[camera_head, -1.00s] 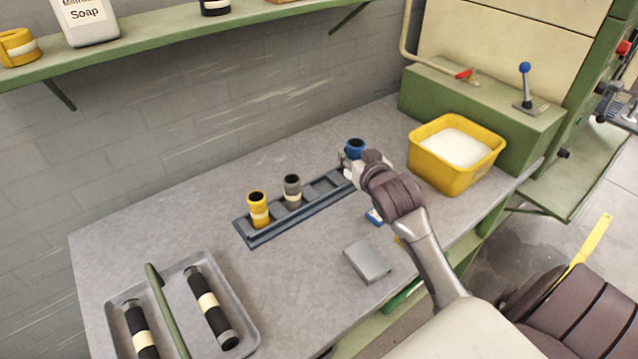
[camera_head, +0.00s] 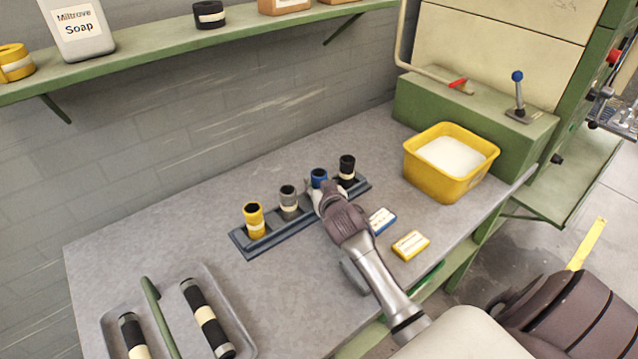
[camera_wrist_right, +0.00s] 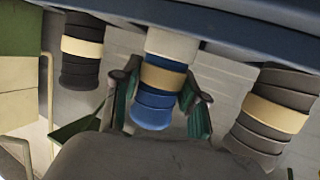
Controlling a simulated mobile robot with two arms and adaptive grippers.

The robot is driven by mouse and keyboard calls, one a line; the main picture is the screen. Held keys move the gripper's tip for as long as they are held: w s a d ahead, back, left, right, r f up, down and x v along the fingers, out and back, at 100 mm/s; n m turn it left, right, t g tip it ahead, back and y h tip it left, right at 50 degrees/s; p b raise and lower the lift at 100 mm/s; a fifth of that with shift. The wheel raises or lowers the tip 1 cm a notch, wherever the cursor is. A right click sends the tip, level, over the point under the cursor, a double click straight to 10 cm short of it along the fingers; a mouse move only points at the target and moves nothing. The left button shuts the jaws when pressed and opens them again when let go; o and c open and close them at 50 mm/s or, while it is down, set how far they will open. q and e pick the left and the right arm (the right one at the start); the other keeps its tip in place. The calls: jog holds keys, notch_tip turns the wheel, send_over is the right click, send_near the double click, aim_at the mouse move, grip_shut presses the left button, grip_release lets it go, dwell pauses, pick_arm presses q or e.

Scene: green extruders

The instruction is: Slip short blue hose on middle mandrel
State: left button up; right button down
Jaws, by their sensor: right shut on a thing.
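The short blue hose (camera_head: 319,175) has a tan band and is upright at the dark rack (camera_head: 285,232), between a grey hose (camera_head: 289,200) and a black hose (camera_head: 347,167). My right gripper (camera_head: 318,190) is shut on it. In the right wrist view the blue hose (camera_wrist_right: 155,105) is between my fingers (camera_wrist_right: 160,98), with the rack edge across the top. A pale part lies between the hose and the rack edge. I cannot tell if it is seated in its slot. I cannot make out a mandrel. My left gripper is not in view.
A yellow hose (camera_head: 254,219) stands at the rack's left end. A grey tray (camera_head: 250,338) holds long black hoses. A yellow tub (camera_head: 450,185) of white powder stands right, near small blue-white (camera_head: 381,220) and yellow (camera_head: 410,244) boxes. The bench middle left is clear.

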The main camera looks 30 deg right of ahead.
jog(key=shift+f, duration=0.15)
jog(key=c, duration=0.6)
grip_release()
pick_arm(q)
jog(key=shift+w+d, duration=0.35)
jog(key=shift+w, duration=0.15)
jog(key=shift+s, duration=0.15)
pick_arm(e)
jog(key=shift+s, duration=0.25)
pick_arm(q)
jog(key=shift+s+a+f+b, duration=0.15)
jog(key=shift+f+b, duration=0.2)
pick_arm(e)
jog(key=v, duration=1.1)
jog(key=shift+s+a+r, duration=0.1)
jog(key=shift+s+r, duration=0.15)
jog(key=shift+r, duration=0.05)
